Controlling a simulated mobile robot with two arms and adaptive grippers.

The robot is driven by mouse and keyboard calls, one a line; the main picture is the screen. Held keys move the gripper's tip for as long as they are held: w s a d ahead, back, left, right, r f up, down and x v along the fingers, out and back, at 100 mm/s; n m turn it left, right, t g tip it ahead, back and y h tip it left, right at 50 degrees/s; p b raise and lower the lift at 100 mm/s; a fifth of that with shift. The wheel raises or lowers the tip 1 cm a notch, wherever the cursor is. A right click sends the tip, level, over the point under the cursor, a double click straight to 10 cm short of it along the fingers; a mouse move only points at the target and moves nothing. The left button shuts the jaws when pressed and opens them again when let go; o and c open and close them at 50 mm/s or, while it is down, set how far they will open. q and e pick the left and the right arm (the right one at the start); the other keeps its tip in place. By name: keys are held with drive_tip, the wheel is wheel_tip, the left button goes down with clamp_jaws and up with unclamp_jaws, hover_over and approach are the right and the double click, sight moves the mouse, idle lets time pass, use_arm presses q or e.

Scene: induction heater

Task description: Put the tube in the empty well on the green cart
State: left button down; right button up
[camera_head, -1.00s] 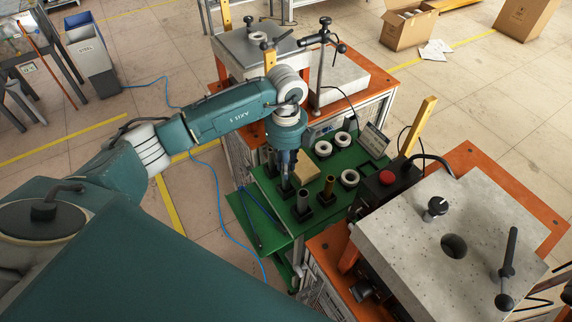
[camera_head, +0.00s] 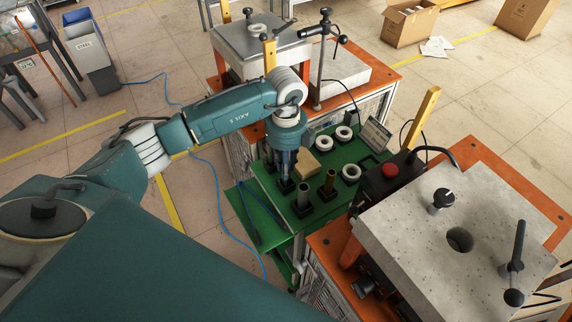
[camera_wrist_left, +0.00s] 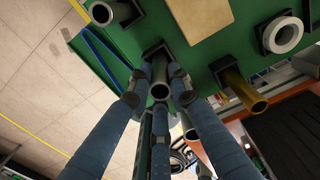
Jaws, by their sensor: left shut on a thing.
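My left gripper (camera_head: 286,177) points down over the near-left row of black wells on the green cart (camera_head: 268,203). In the left wrist view its fingers (camera_wrist_left: 160,84) are closed around a grey tube (camera_wrist_left: 160,91), whose open end faces the camera. A black square well (camera_wrist_left: 151,49) shows just behind that tube. I cannot tell how far the tube sits in it. Another grey tube (camera_head: 304,191) and a brass tube (camera_head: 329,182) stand upright in black wells beside it. My right gripper is not in view.
A tan block (camera_head: 302,164) and several white rings (camera_head: 350,172) sit close to the gripper on the cart. A control box with a red button (camera_head: 390,170) and a grey slab with a hole (camera_head: 460,239) stand to the right. Another orange-edged bench is behind.

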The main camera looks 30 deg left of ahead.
use_arm(q)
drive_tip(key=shift+f, duration=0.1)
drive_tip(key=c, duration=1.5)
unclamp_jaws()
wheel_tip(320, 180, up, 12)
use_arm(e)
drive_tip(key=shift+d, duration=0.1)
use_arm(q)
drive_tip(key=shift+f, duration=0.1)
